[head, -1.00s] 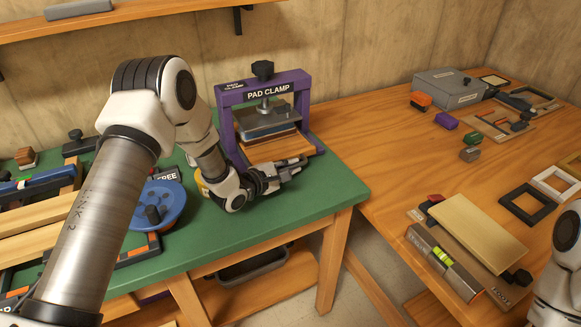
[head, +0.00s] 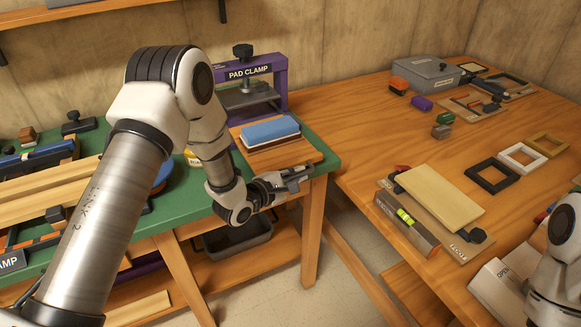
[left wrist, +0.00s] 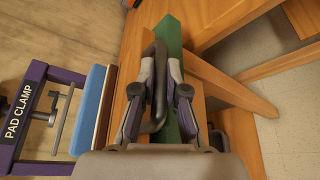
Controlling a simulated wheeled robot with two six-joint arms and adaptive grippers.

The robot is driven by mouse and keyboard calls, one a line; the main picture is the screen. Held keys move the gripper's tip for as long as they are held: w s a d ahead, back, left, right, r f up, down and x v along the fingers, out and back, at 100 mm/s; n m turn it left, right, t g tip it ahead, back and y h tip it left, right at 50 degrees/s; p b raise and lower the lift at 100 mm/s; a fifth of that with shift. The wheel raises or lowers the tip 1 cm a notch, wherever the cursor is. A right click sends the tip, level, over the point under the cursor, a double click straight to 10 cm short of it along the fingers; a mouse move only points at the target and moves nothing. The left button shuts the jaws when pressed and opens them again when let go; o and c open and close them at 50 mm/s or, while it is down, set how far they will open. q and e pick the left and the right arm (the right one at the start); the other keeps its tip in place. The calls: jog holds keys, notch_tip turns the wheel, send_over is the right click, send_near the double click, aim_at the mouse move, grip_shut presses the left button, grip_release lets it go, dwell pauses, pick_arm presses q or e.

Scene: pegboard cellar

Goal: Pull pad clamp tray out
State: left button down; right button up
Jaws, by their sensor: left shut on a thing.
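The purple pad clamp frame (head: 278,78) stands at the back of the green table, with its black knob on top. Its wooden tray (head: 262,160) is out in front of the frame and carries a blue-topped block (head: 270,130) with layers under it. My left gripper (head: 303,176) is at the tray's front edge. In the left wrist view my left gripper (left wrist: 160,95) is shut on the dark tray handle (left wrist: 158,60); the blue block (left wrist: 90,105) and the frame (left wrist: 25,115) lie to the left. Only part of my right arm shows, at the lower right; its gripper is out of view.
The green table (head: 325,160) ends just past my left gripper, with floor beyond. A wooden bench (head: 350,135) stands to the right, holding a tan board (head: 440,195), several small frames and a grey box (head: 425,75). A dark bin (head: 240,238) sits on the shelf below.

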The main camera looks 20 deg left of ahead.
pick_arm(q)
jog(key=shift+s+d, duration=0.95)
jog(key=shift+d, duration=0.05)
jog(key=c, duration=1.5)
grip_release()
jog(key=v, duration=1.2)
jog(key=shift+f, duration=0.1)
